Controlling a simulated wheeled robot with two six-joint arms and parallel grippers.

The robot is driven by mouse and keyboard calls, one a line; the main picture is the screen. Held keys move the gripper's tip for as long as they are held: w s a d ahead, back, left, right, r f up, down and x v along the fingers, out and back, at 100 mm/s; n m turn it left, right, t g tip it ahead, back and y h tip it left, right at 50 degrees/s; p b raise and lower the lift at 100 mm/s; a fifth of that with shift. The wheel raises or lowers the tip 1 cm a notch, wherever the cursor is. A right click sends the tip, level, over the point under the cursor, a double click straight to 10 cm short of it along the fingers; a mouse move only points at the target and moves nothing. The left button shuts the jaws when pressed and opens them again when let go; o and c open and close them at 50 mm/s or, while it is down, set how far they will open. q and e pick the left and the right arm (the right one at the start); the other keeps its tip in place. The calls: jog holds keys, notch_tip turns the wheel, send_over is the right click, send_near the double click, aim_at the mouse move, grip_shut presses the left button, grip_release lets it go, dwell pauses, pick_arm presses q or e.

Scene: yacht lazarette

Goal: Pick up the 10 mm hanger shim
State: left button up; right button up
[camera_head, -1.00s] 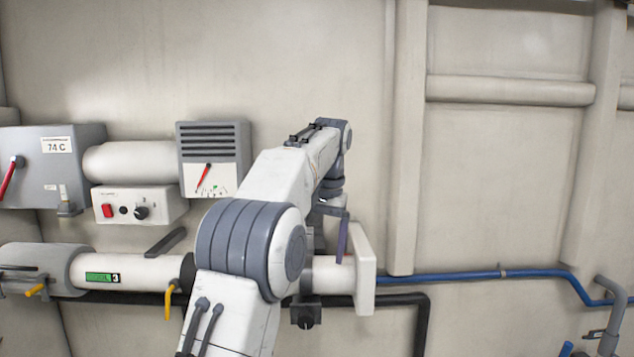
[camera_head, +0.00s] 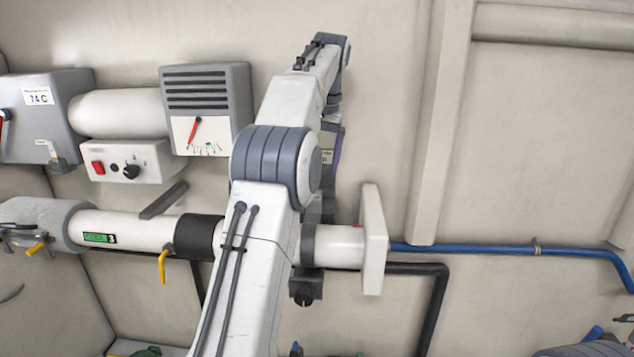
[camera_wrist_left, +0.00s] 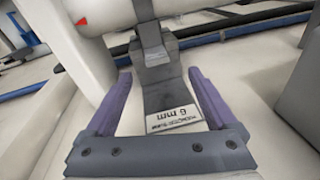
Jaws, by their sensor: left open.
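My left gripper (camera_wrist_left: 160,74) is open, its purple fingers on either side of a grey plate (camera_wrist_left: 165,92) with a white label (camera_wrist_left: 175,118). The label is upside down and seems to read 6 mm; I see no 10 mm marking. The fingers look apart from the plate's sides. In the head view the gripper (camera_head: 337,150) is partly hidden behind my left arm, above the right end of the white pipe. A small white label (camera_head: 327,157) shows beside its purple finger. My right gripper is not in view.
The white pipe (camera_head: 135,230) has a square end flange (camera_head: 374,240) and a dark clamp (camera_head: 306,288). A blue pipe (camera_head: 480,248) and a black pipe (camera_head: 435,300) run right. Grey boxes (camera_head: 207,105) are on the wall at left. Bare wall lies upper right.

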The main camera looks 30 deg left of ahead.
pick_arm(q)
send_over(314, 211)
jog(key=f, duration=0.8)
jog(key=shift+w, duration=0.2)
jog(key=shift+f, duration=0.6)
grip_shut()
jog(key=shift+a, duration=0.1)
jog(key=shift+r, duration=0.1)
